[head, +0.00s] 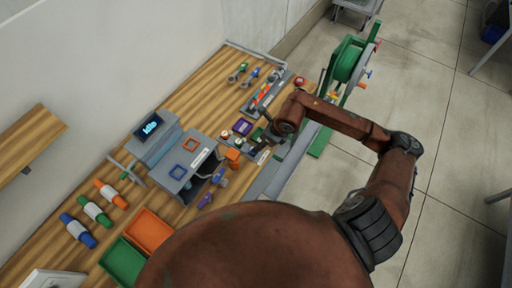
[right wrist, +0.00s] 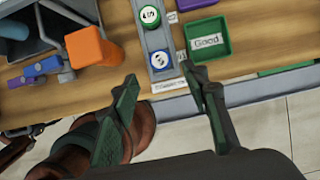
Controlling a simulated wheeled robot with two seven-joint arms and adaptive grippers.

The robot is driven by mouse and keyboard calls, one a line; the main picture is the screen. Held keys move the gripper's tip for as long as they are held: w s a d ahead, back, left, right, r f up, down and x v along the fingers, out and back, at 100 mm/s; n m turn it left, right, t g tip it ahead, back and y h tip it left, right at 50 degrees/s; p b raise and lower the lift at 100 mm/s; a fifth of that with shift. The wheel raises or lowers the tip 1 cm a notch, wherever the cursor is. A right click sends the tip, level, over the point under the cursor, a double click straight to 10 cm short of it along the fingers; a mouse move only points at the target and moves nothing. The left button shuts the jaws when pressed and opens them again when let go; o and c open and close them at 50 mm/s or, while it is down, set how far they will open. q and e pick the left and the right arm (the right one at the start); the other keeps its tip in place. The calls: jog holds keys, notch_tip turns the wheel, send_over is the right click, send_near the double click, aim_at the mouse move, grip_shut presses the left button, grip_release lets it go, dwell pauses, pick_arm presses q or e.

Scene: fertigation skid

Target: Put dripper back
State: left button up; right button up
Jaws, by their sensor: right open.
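My right gripper (right wrist: 160,73) is open, with its two green-padded fingers apart and nothing between them that I can see gripped. In the right wrist view a round blue-rimmed piece with a white marked top (right wrist: 160,61) lies in a grey rail (right wrist: 155,40), just beyond the fingertips. A green-rimmed round piece (right wrist: 149,17) lies farther along the same rail. I cannot tell for certain which piece is the dripper. In the head view my right gripper (head: 266,140) hangs over the bench's right edge and hides part of the rail. My left gripper is not in view.
A green tray labelled "Good" (right wrist: 208,41) stands right of the rail. An orange block (right wrist: 92,46) and blue clamp-like parts (right wrist: 36,70) lie left. In the head view a grey station (head: 188,160), orange tray (head: 148,230) and green reel (head: 346,62) stand around.

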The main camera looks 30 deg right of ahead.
jog(key=v, duration=0.4)
dwell(0.5)
